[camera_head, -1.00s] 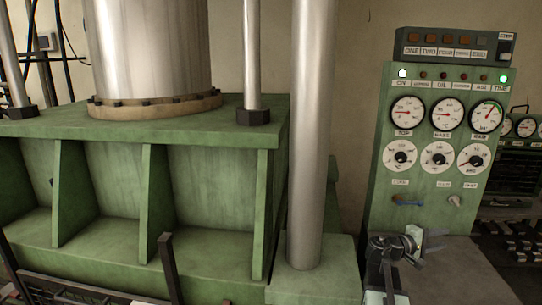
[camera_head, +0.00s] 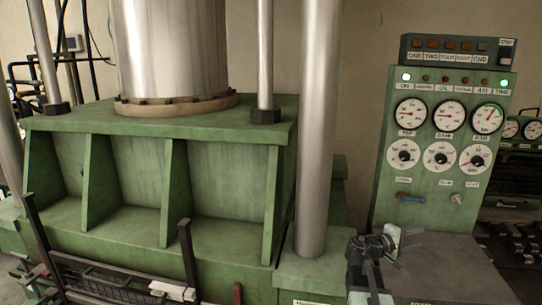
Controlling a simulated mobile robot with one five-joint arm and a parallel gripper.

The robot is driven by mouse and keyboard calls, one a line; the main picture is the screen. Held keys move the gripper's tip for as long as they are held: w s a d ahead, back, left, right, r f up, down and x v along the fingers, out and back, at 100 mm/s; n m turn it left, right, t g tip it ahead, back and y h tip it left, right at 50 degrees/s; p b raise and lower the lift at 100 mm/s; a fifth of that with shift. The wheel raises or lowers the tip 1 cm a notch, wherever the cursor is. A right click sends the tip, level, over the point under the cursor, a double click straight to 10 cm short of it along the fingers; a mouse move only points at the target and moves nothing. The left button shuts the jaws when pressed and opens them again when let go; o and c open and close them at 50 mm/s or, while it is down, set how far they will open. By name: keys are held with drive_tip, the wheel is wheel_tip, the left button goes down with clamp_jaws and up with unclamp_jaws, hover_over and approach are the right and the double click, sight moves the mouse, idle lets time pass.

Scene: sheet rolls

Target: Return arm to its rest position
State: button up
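My arm rises from the bottom edge, right of centre, in the head view. My gripper (camera_head: 397,241) is at its upper end, just below the green control panel (camera_head: 423,190) in the picture. A pale, flat piece and a dark, thin part show at its tip. It is small and seen at an angle, so I cannot tell whether its fingers are apart or together. I see no object clearly held in it.
A large green press (camera_head: 120,165) with a steel cylinder (camera_head: 170,50) fills the left. A thick steel column (camera_head: 317,130) stands left of my arm. A dark rack (camera_head: 110,280) is at lower left. A grey surface (camera_head: 440,265) lies right of my arm.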

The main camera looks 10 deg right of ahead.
drive_tip(key=w+a+f+m+y+p, duration=0.1)
drive_tip(key=a+f+y, duration=0.35)
drive_tip(key=a, duration=0.75)
drive_tip(key=w+a+f+y+p, duration=0.15)
drive_tip(key=a+f+y, duration=0.35)
drive_tip(key=a, duration=0.7)
drive_tip(key=s+a+f+m+g+y, duration=0.1)
drive_tip(key=s+a+f+y, duration=0.2)
drive_tip(key=a, duration=0.7)
drive_tip(key=s+a+f+m+g+y, duration=0.1)
drive_tip(key=s+a+f+y, duration=0.3)
drive_tip(key=a, duration=0.5)
drive_tip(key=shift+s+a+f+m+g, duration=0.4)
drive_tip(key=shift+s+f+g, duration=0.1)
drive_tip(key=shift+s+f, duration=0.2)
drive_tip(key=shift+d, duration=0.15)
